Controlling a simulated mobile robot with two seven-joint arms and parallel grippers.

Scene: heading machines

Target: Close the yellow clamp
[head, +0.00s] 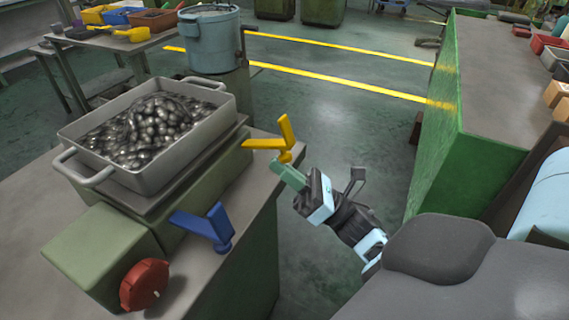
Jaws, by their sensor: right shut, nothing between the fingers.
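My left gripper is not in view.
A blue clamp (207,226) is nearer on the same machine (100,250), with a red knob (144,285) in front. A grey tray (165,170) of metal parts sits on top. A green cabinet (480,100) stands right; open floor lies between.

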